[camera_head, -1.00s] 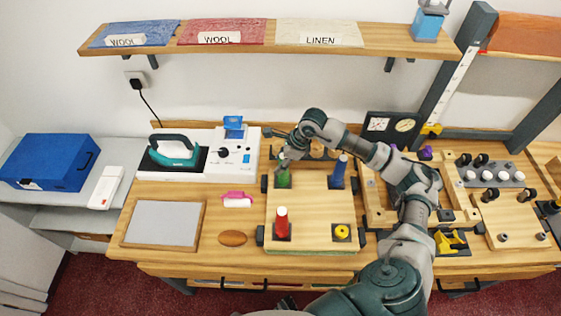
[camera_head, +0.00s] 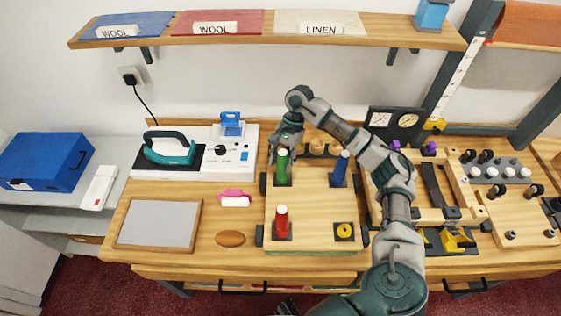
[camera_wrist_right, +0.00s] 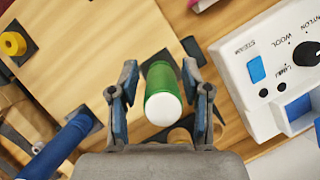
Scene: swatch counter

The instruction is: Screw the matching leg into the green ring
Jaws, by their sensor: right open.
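The green leg (camera_head: 282,168) stands upright at the back left corner of the wooden board (camera_head: 312,208), on a dark square mount. Its white end (camera_wrist_right: 163,110) faces the right wrist camera. No green ring shows apart from it; the leg's foot is hard to make out. My right gripper (camera_head: 287,143) is just above and behind the green leg. In the right wrist view its fingers (camera_wrist_right: 160,78) are open, one on each side of the leg, with gaps. The blue leg (camera_head: 340,168), red leg (camera_head: 282,222) and yellow ring (camera_head: 344,231) occupy the other corners. My left gripper is not in view.
The white iron station (camera_head: 228,160) and teal iron (camera_head: 168,148) stand left of the board. A pink-and-white item (camera_head: 235,198) and brown oval (camera_head: 230,238) lie nearby. A wooden fixture (camera_head: 440,185) stands to the right. The shelf (camera_head: 385,32) hangs above.

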